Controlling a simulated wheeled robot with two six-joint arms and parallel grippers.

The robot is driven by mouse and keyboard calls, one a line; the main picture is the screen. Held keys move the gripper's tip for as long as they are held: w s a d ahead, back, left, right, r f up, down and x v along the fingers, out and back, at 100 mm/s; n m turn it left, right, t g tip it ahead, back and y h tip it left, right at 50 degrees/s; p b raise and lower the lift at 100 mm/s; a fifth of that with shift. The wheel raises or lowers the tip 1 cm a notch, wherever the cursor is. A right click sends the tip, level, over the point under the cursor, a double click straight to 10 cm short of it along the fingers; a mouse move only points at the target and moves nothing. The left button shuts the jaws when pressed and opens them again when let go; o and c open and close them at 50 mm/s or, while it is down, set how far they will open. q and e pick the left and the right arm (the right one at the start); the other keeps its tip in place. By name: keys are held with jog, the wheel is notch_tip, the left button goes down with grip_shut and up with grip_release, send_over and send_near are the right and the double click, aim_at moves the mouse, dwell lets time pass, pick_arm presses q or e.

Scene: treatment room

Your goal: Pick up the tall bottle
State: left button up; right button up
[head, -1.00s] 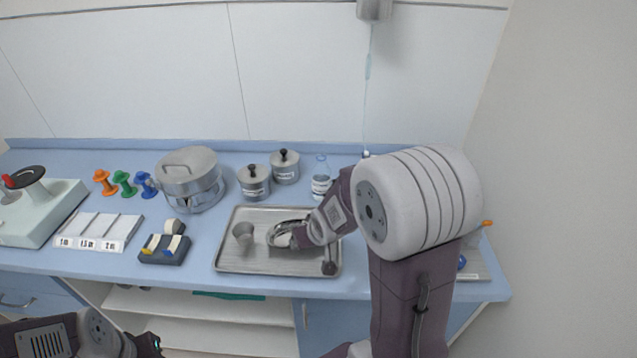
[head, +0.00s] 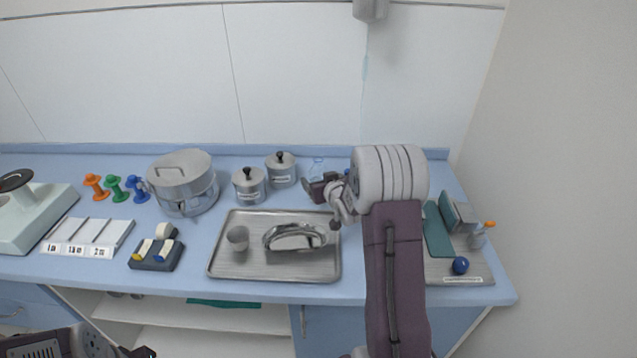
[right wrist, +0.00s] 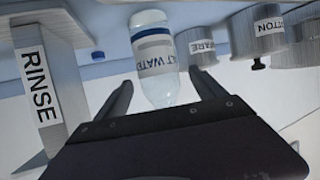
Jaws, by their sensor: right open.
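The tall bottle (head: 316,166) is clear with a pale cap. It stands at the back of the counter, right of two lidded steel jars, its lower part hidden behind my right gripper. In the right wrist view the bottle (right wrist: 153,60) appears tilted with the camera, and its label ends in "WATER". My right gripper (head: 318,190) is open, its two fingers (right wrist: 160,84) pointing at the bottle with one on each side. I cannot tell whether they touch it. My left gripper (head: 143,352) barely shows at the bottom left edge; its jaws are unclear.
The steel jars (head: 249,184) (head: 282,169) stand close left of the bottle. A metal tray (head: 225,266) with a cup (head: 237,238) and a kidney dish (head: 296,238) lies in front.

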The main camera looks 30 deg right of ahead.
aim_at(318, 177)
jog(key=x, duration=0.3)
jog(key=shift+w+d+f, duration=0.1)
jog(key=shift+f, duration=0.05)
jog(key=shift+c, duration=0.7)
jog(key=shift+s, duration=0.2)
jog(key=c, duration=1.6)
jog(key=shift+o, duration=0.2)
jog(key=shift+r, duration=0.2)
jog(key=shift+w+r, duration=0.1)
jog(key=shift+r, duration=0.4)
notch_tip(318, 177, up, 17)
jog(key=p, duration=0.5)
jog(key=shift+p, duration=0.35)
